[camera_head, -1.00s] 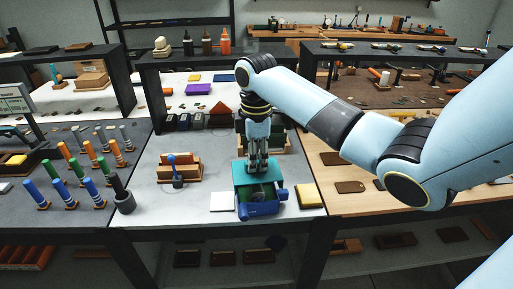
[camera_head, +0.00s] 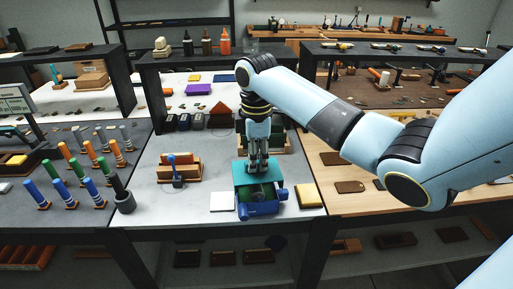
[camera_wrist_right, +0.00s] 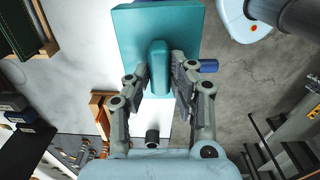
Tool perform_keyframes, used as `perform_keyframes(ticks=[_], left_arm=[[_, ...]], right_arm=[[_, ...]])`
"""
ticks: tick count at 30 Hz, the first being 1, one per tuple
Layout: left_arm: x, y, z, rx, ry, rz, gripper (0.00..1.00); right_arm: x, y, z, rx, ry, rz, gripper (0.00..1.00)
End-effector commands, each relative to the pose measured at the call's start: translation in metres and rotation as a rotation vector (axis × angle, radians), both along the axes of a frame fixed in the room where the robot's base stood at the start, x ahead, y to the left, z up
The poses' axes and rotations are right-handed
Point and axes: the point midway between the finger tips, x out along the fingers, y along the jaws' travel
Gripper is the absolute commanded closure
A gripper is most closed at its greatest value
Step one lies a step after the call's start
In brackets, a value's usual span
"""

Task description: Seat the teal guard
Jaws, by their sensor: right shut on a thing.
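The teal guard (camera_head: 243,170) is a flat plate at the top of the blue stamping press (camera_head: 262,208), near the front edge of the middle table. In the right wrist view the guard (camera_wrist_right: 185,30) has a raised rib, and my right gripper (camera_wrist_right: 159,78) is shut on that rib. My right gripper (camera_head: 258,171) comes down on the guard from above in the head view. The guard looks level; I cannot tell whether it touches the press or hangs just above it. The guard and gripper hide most of the press in the wrist view. My left gripper is not in view.
A wooden stand with a blue-knobbed tool (camera_head: 172,160) is farther left. Several coloured handles stand on the left table. The grey tabletop in front of the wooden stand is clear.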

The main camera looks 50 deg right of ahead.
Motion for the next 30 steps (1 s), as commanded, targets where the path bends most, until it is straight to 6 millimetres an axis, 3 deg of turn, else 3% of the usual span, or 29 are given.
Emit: perform_keyframes(ticks=[11, 30], left_arm=[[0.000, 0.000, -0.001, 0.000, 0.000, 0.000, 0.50], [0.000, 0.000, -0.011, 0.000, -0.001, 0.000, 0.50]], right_arm=[[0.000, 0.000, -0.002, 0.000, 0.000, 0.000, 1.00], [0.000, 0.000, -0.025, 0.000, 0.000, 0.000, 1.00]])
